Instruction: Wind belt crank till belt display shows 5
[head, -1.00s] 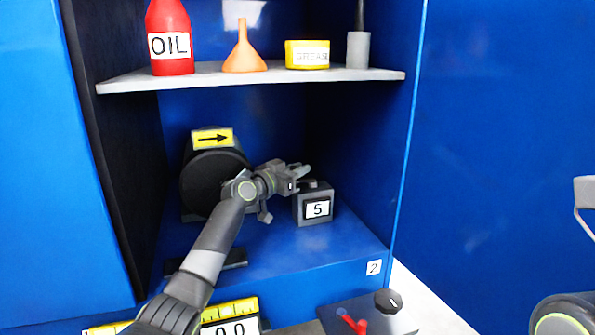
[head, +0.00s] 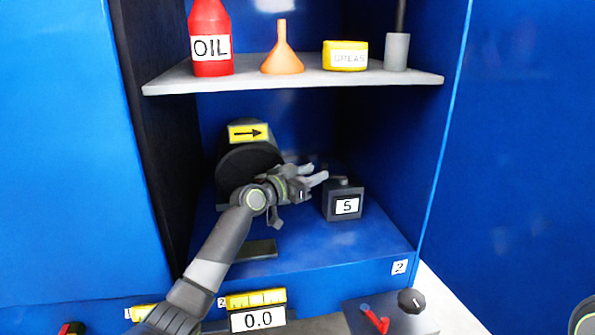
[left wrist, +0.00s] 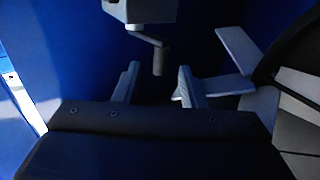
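A small dark grey box (head: 343,203) stands on the lower cabinet floor; its white display reads 5. I can read no "belt" label on it. A cranked handle (left wrist: 160,58) hangs from a grey box at the top of the left wrist view. My left gripper (head: 319,172) is just left of the display box in the head view. Its fingers are apart and empty; in the wrist view the handle appears between and beyond the fingertips (left wrist: 158,84), with no contact visible. My right gripper is out of view.
A black drum (head: 247,170) with a yellow arrow label stands behind my left arm. The shelf (head: 300,82) above holds an oil bottle (head: 211,38), funnel (head: 283,52) and grease tin (head: 345,56). Below are a 0.0 display (head: 258,320) and a black knob (head: 411,301).

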